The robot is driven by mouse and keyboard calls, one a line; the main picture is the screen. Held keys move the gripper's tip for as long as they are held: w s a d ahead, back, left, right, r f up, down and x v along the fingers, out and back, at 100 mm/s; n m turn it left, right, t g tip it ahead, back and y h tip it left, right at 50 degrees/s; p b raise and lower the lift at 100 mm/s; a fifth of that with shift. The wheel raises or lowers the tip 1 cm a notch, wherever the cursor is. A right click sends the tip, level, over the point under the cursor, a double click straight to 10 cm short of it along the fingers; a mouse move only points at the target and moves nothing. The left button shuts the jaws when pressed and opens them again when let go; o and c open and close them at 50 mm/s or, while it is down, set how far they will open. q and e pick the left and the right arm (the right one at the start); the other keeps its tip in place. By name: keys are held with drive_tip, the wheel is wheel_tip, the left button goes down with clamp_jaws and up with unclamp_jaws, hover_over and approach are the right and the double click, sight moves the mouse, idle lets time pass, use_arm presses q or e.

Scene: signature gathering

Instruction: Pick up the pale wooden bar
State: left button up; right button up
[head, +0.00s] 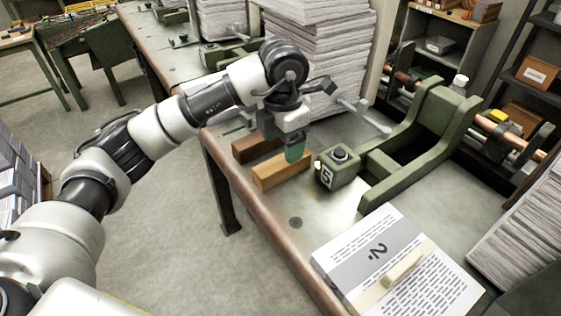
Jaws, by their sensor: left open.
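A pale tan wooden bar (281,174) lies on the green workbench (330,212) near its left edge, in front of a darker brown wooden bar (256,147). My left gripper (296,154) comes in from the left and points down at the far right end of the tan bar. Its jaws are open, and its green fingertips overlap the bar's far end in the picture. I cannot tell whether they touch it. My right gripper is out of view.
A green block marked 5 (338,174) stands close right of the bar. A green press frame (437,120) is farther right. A printed sheet stack (345,263) bearing a cream strip (408,263) lies nearer. A tall paper stack (318,60) stands behind my gripper.

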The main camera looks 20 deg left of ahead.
sight(281, 161)
use_arm(q)
drive_tip(key=shift+a+f, duration=0.1)
drive_tip(key=shift+f, duration=0.6)
drive_tip(key=f+p, duration=0.1)
drive_tip(key=f, duration=0.3)
drive_tip(key=shift+s+f+p, duration=0.2)
drive_tip(key=shift+f+p, duration=0.05)
drive_tip(key=shift+p, duration=0.1)
drive_tip(key=shift+a+f, duration=0.1)
drive_tip(key=shift+f, duration=0.25)
drive_tip(key=c, duration=1)
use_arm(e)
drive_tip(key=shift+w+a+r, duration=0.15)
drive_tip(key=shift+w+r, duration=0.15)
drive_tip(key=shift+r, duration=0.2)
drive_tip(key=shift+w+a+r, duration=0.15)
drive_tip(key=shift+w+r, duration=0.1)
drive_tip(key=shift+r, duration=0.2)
